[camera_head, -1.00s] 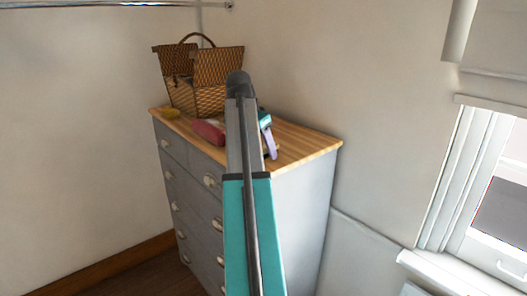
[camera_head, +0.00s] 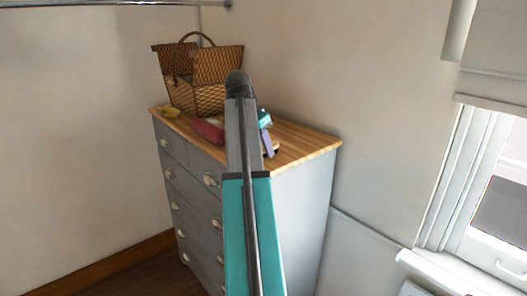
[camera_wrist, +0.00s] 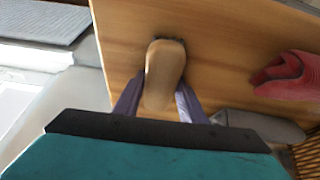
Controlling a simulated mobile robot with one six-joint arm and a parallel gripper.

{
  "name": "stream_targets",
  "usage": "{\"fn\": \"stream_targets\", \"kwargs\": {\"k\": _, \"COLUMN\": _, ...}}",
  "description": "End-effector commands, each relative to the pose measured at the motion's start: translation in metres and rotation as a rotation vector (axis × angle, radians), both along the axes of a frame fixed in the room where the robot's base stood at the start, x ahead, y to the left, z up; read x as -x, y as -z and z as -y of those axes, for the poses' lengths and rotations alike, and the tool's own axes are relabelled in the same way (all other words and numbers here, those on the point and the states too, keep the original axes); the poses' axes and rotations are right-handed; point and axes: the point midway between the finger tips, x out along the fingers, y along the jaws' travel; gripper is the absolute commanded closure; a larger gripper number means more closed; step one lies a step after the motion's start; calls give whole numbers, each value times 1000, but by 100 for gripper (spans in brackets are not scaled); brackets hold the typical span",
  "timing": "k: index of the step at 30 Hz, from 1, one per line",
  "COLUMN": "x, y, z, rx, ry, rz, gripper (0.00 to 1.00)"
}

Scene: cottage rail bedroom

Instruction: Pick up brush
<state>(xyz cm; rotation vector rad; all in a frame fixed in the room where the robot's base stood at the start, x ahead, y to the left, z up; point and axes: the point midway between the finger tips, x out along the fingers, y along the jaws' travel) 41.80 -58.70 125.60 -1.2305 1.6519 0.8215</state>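The brush (camera_wrist: 165,70), with a smooth tan wooden back and a dark edge at its far end, shows in the wrist view over the wooden dresser top (camera_wrist: 220,45). My gripper (camera_wrist: 160,84) has two purple fingers, spread apart, one on each side of the brush. Whether either finger touches it I cannot tell. In the head view my gripper (camera_head: 268,146) is low over the right front part of the dresser top (camera_head: 308,143). A bit of tan beside the fingers there may be the brush. My arm hides part of the dresser top.
A red item (camera_wrist: 288,76) and a grey object (camera_wrist: 258,125) lie to the right in the wrist view. Walls stand close behind and right.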

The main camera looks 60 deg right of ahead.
Motion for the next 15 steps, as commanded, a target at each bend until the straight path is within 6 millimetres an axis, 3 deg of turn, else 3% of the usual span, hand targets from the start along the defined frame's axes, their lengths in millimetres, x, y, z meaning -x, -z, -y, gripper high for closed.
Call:
{"fn": "stream_targets", "kwargs": {"k": 1, "x": 0, "y": 0, "z": 0, "rx": 0, "ry": 0, "rz": 0, "gripper": 73}}
{"fn": "stream_targets", "kwargs": {"k": 4, "x": 0, "y": 0, "z": 0, "rx": 0, "ry": 0, "rz": 0, "gripper": 89}}
{"fn": "stream_targets", "kwargs": {"k": 15, "x": 0, "y": -3, "z": 0, "rx": 0, "ry": 0, "rz": 0, "gripper": 89}}
